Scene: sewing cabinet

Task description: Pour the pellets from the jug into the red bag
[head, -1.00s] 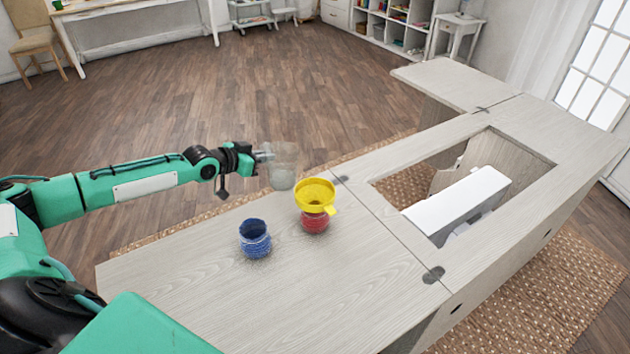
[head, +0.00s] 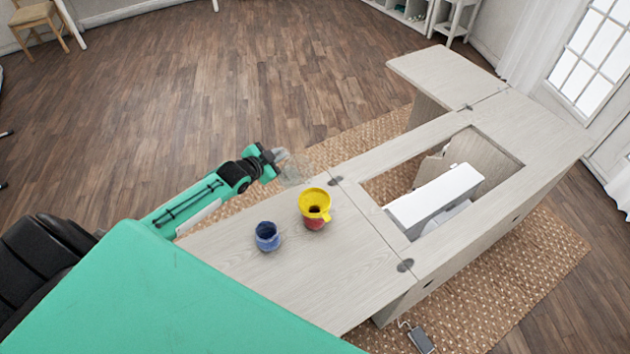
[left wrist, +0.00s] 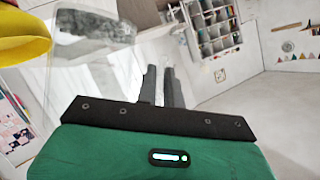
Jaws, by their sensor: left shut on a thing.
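My left gripper (head: 280,160) is shut on the clear jug (head: 298,170), just behind and left of the red bag. In the left wrist view, the jug (left wrist: 95,30) shows grey pellets inside, beside my left gripper's fingers (left wrist: 160,86). The red bag (head: 314,225) stands on the cabinet top with a yellow funnel (head: 315,199) in its mouth. The funnel also shows at the upper left of the left wrist view (left wrist: 22,38). I see no pellets falling. How far the jug is tilted is hard to tell. My right gripper is out of view.
A blue bag (head: 267,238) stands left of the red bag on the wooden cabinet top (head: 330,290). Right of them is an opening with a white sewing machine (head: 435,195). The cabinet top's front area is clear. A pedal (head: 420,340) lies on the floor.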

